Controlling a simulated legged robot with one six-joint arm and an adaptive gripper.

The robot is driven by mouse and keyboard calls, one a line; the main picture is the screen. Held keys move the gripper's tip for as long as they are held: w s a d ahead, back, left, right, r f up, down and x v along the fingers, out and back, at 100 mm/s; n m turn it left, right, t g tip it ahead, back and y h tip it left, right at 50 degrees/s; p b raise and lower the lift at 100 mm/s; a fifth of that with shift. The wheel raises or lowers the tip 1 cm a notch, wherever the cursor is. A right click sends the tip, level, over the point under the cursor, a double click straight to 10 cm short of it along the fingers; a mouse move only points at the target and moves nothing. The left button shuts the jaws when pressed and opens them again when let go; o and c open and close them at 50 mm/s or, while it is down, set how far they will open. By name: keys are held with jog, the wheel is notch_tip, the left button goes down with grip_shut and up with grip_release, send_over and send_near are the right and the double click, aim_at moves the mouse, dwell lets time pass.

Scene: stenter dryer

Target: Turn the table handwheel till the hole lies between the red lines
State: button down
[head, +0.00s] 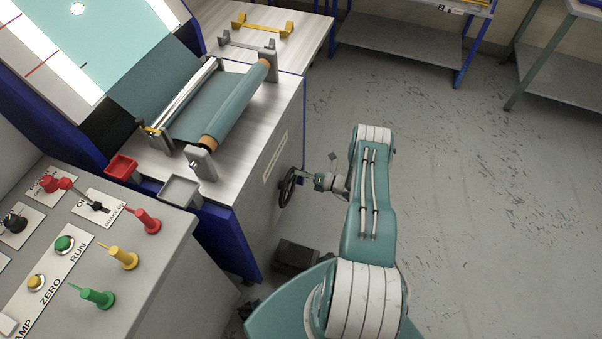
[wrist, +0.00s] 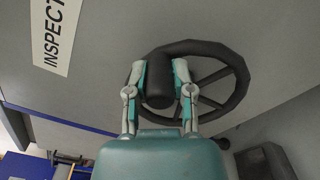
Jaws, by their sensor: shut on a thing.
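The table handwheel (head: 288,187) is black and spoked, on the side of the inspection table. It shows larger in the wrist view (wrist: 239,85). My gripper (wrist: 160,75) has its two fingers on either side of the wheel's dark handle (wrist: 158,92) and is shut on it; in the head view the gripper (head: 308,180) is small at the wheel. The teal cloth (head: 125,45) carries a white hole (head: 78,9) near the picture's top edge. Two short red lines (head: 44,63) mark the bright panel left of the cloth. Judged by eye along their slant, the hole appears between them.
A control panel (head: 150,270) with coloured knobs and levers stands at the lower left. A cloth roller (head: 236,103) lies on the table top. A dark block (head: 297,257) sits on the floor below the wheel. The floor to the right is open.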

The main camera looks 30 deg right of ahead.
jog(key=shift+c, duration=2.4)
grip_release()
jog(key=v, duration=1.2)
jog(key=shift+w, duration=0.1)
